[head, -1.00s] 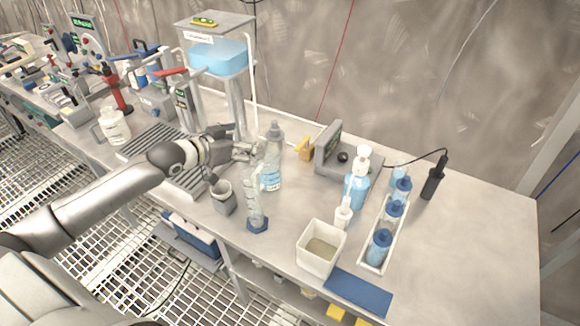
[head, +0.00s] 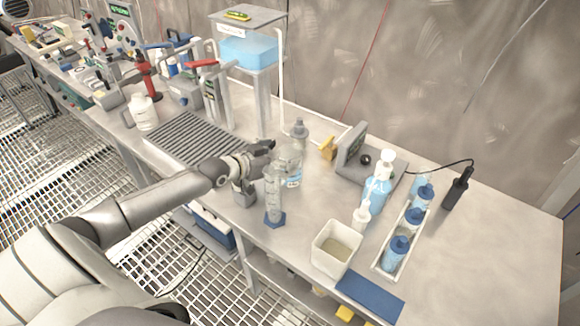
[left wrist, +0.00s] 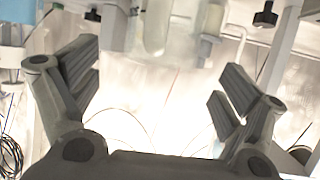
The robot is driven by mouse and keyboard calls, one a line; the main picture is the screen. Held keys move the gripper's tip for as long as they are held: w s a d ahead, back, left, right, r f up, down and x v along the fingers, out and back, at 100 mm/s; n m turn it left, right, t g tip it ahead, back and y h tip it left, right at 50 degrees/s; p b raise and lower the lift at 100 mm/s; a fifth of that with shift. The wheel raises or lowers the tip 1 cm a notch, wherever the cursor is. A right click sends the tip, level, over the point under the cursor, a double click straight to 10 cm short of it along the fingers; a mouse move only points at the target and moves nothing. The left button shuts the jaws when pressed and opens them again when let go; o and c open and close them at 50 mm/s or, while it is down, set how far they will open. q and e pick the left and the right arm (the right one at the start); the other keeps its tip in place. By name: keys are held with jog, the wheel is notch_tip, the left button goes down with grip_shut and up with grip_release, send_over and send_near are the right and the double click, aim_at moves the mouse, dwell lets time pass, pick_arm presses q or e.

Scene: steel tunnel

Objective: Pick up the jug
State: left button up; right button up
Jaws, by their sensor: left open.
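A white jug (head: 143,112) with a side handle and a label stands upright on the bench at the left in the head view, beyond the ribbed grey tray. My left gripper (head: 268,150) is to the right of it, apart from it, beside a clear bottle with a grey cap (head: 292,168). In the left wrist view the left gripper (left wrist: 162,88) has its fingers spread wide with nothing held between them. The jug cannot be made out in that view. My right gripper is not in view.
A clear measuring cylinder (head: 274,197) on a blue foot stands close by. A white square tub (head: 335,250), pump bottles (head: 376,190) and a rack of blue-capped bottles (head: 398,250) are at right. The bench's far right is clear.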

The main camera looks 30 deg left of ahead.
aim_at(288, 154)
pick_arm(q)
jog(key=x, duration=0.5)
jog(key=shift+d, duration=0.1)
jog(key=shift+r, duration=0.1)
jog(key=c, duration=1.5)
